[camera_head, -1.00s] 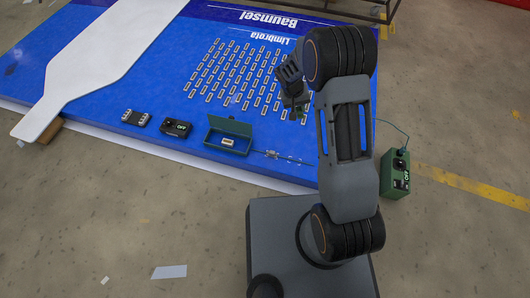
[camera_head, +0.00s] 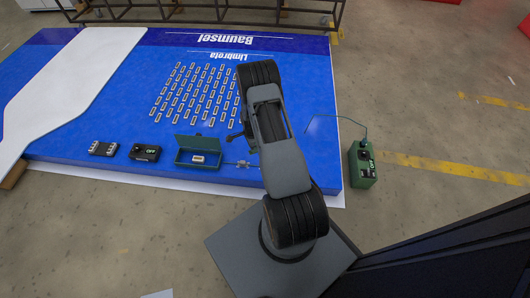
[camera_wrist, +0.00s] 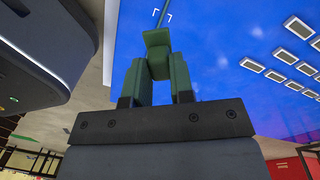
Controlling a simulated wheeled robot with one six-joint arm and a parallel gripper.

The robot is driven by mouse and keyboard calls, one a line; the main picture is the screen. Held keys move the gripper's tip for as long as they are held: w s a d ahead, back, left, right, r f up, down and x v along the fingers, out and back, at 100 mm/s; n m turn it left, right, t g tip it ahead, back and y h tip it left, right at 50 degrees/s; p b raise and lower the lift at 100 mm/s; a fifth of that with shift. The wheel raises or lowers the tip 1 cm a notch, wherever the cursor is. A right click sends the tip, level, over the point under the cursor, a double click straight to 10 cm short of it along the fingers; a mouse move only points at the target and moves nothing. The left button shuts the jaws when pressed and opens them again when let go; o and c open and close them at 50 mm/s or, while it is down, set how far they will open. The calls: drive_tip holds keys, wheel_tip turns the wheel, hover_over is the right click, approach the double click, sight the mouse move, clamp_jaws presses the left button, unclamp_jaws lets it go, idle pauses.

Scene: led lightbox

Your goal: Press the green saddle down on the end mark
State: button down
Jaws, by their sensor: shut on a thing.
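In the wrist view my gripper (camera_wrist: 155,72) is shut on the green saddle (camera_wrist: 157,42), a small green piece between the fingertips. The saddle is over the blue panel (camera_wrist: 225,55); I cannot tell whether it touches. Just beyond it, white corner brackets of the end mark (camera_wrist: 182,15) lie on the panel beside a thin dark line (camera_wrist: 164,10). In the head view my arm hides the saddle, the end mark and most of the gripper. A small grey clip (camera_head: 243,164) sits on the panel just left of my arm.
An open green box (camera_head: 198,151) holds a pale piece. A black OFF box (camera_head: 145,153) and a dark module (camera_head: 103,148) stand left of it. A green control box (camera_head: 362,165) with a cable is on the floor at right. Rows of pale tiles (camera_head: 195,95) lie behind.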

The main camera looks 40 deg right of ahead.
drive_tip(key=s+d+f+m, duration=0.3)
drive_tip(key=d+f+m, duration=0.1)
drive_tip(key=m, duration=0.2)
drive_tip(key=shift+s+f+t, duration=0.25)
drive_tip(key=shift+s+t, duration=0.15)
drive_tip(key=shift+a, duration=0.1)
wheel_tip(320, 180, down, 8)
drive_tip(key=b, duration=0.7)
drive_tip(key=shift+r, duration=0.15)
drive_tip(key=shift+f+b, duration=1.3)
drive_tip(key=shift+b, duration=0.1)
idle(0.5)
drive_tip(key=c, duration=0.9)
unclamp_jaws()
drive_tip(key=shift+r, duration=0.15)
wheel_tip(320, 180, up, 8)
drive_tip(key=p, duration=0.5)
drive_tip(key=shift+p, duration=0.4)
